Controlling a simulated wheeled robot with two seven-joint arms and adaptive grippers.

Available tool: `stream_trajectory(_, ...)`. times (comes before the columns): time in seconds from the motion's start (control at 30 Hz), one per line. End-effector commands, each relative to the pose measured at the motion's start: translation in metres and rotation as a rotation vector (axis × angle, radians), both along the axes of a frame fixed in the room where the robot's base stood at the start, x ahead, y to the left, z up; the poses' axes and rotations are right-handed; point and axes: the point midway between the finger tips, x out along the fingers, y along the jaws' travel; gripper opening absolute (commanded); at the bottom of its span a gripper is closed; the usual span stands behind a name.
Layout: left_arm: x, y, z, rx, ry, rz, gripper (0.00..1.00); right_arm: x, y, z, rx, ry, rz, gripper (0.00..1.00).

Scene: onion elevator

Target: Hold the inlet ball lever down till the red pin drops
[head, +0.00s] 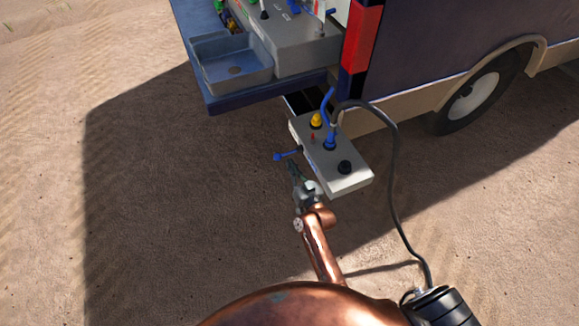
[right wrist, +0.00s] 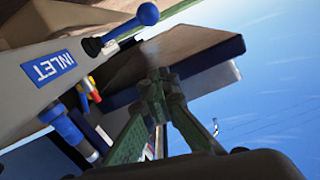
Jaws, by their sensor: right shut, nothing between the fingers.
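The inlet lever (head: 289,154) sticks out leftward from the side of a grey box (head: 348,182) and ends in a blue ball (head: 277,157). In the right wrist view, the blue ball (right wrist: 148,14) and the INLET label (right wrist: 48,69) show clearly. A small red pin (head: 313,136) stands on the box top beside a yellow knob (head: 316,120); its exact height is hard to tell. My right gripper (head: 293,168) is shut and empty, close to the lever on the near side. Its green fingertips (right wrist: 158,78) appear apart from the ball. My left gripper is out of view.
A blue plug (head: 330,140) and a black knob (head: 344,167) are on the box top. A dark cable (head: 396,190) loops down on the right. A vehicle with a sink (head: 232,62) on a blue platform stands behind. Ground left of the box is clear.

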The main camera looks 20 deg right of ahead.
Motion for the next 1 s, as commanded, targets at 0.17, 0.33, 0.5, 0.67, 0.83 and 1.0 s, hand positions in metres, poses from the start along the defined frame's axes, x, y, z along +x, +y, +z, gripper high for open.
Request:
stream_trajectory(0.17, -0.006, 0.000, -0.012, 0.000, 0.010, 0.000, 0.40, 0.039, 0.002, -0.005, 0.002, 0.001, 0.001, 0.00)
stream_trajectory(0.33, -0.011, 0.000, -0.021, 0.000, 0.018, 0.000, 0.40, 0.073, 0.004, -0.007, 0.002, 0.000, 0.001, 0.00)
stream_trajectory(0.5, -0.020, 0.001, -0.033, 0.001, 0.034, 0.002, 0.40, 0.078, 0.008, -0.034, 0.001, 0.007, 0.000, 0.00)
stream_trajectory(0.67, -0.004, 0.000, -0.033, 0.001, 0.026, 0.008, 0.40, 0.081, 0.011, -0.041, 0.000, 0.002, 0.000, 0.00)
stream_trajectory(0.83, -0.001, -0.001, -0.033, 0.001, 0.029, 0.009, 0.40, 0.081, 0.012, -0.043, 0.000, 0.002, 0.000, 0.00)
stream_trajectory(1.0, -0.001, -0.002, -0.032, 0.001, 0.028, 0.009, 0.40, 0.081, 0.011, -0.043, 0.000, 0.001, 0.000, 0.00)
